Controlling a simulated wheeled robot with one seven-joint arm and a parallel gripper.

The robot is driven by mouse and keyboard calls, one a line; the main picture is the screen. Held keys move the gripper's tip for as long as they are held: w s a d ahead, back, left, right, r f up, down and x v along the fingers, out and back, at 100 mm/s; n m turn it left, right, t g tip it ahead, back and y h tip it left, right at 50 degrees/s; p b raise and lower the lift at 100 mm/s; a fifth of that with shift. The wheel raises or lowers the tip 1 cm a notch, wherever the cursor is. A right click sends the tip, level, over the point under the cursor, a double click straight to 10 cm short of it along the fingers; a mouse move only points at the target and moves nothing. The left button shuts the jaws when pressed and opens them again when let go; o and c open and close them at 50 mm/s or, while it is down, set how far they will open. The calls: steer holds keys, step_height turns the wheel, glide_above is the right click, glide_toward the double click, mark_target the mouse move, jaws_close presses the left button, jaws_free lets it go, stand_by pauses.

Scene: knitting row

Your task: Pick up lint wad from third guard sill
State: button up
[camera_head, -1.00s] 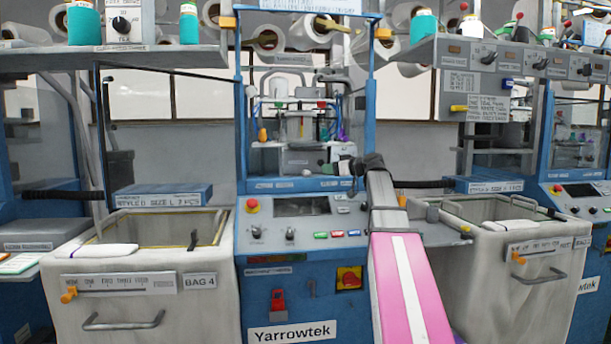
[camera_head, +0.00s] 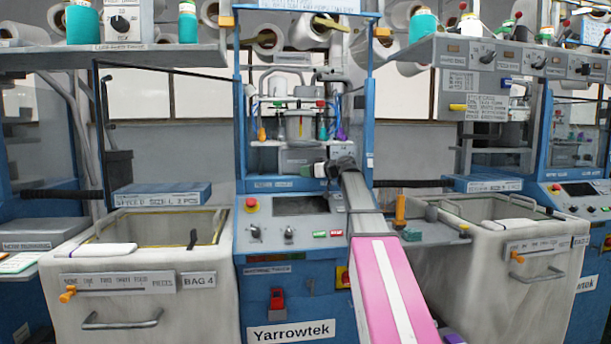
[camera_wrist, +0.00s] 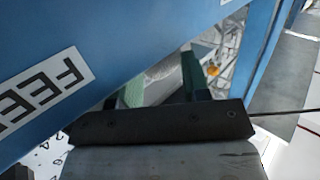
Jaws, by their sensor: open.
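My gripper (camera_head: 322,170) is at the front opening of the middle blue machine, just above its sill (camera_head: 285,184). In the wrist view my gripper (camera_wrist: 160,82) shows two green fingers standing apart with a gap between them. A pale grey surface shows in that gap. I cannot make out a lint wad in either view. My gripper and arm hide the right part of the sill. A blue panel with large lettering (camera_wrist: 55,85) fills the left of the wrist view, close to the fingers.
The machine's control panel (camera_head: 290,232) lies below the sill. A bag bin marked BAG 4 (camera_head: 150,285) stands left, another bin (camera_head: 520,270) right. An orange-handled tool (camera_head: 400,210) stands on the right ledge. Blue posts frame the opening.

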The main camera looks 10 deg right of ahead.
steer(key=c, duration=0.6)
steer(key=shift+c, duration=0.2)
steer(key=shift+r, duration=0.1)
